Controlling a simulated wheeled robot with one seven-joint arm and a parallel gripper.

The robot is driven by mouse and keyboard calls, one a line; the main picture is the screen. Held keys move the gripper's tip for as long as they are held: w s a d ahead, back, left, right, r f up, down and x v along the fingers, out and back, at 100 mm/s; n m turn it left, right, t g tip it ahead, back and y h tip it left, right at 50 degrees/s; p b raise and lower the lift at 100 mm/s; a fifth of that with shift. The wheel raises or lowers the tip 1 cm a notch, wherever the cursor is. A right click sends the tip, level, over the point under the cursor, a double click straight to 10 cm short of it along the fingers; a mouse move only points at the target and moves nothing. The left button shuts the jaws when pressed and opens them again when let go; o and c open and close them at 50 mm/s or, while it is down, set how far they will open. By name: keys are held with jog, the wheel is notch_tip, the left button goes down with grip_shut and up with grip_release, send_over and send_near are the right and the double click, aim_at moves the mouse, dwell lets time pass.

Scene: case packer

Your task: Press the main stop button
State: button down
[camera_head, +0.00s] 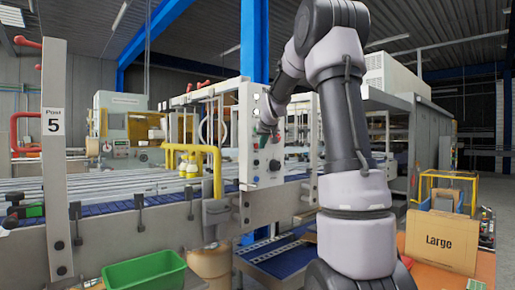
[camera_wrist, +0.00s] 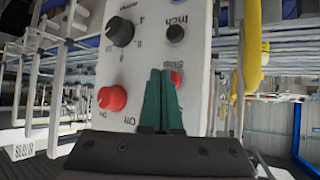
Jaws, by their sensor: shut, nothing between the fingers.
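A white control panel (camera_head: 262,165) stands upright in the middle of the head view, and its face fills much of the wrist view (camera_wrist: 140,60). On it, in the wrist view, a small red button (camera_wrist: 177,78) sits beside lettering that appears to read "Stop". My gripper (camera_wrist: 161,72) is shut and empty, its green fingertips at the left edge of this button and partly covering it. I cannot tell whether they touch it. My gripper (camera_head: 266,130) also shows in front of the panel in the head view.
A red On/Off knob (camera_wrist: 112,98), a black numbered knob (camera_wrist: 120,31) and a black "Inch" button (camera_wrist: 175,33) are close by on the panel. A yellow pipe (camera_wrist: 253,45) runs beside it. A green bin (camera_head: 145,270) and a "Large" carton (camera_head: 440,241) stand lower down.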

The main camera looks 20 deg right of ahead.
jog(key=shift+s+d, duration=0.1)
jog(key=shift+s, duration=0.25)
jog(key=shift+s+d, duration=0.3)
jog(key=shift+s, duration=0.5)
jog(key=shift+s+d, duration=0.3)
jog(key=shift+s, duration=0.45)
jog(key=shift+s+d, duration=0.3)
jog(key=shift+s, duration=0.5)
jog(key=s+a+f+g+y, duration=0.1)
jog(key=s+a+f, duration=0.1)
jog(key=s+a, duration=0.4)
jog(key=s+a+f+m+g+y, duration=0.1)
jog(key=s+a+f, duration=0.2)
jog(key=s, duration=1.4)
jog(key=s+a+f+m+g+y, duration=0.1)
jog(key=s+a+f+y, duration=0.1)
jog(key=s+a, duration=0.7)
jog(key=s, duration=0.2)
jog(key=shift+s+a+f, duration=0.25)
jog(key=shift+s+a, duration=0.05)
jog(key=shift+s, duration=0.05)
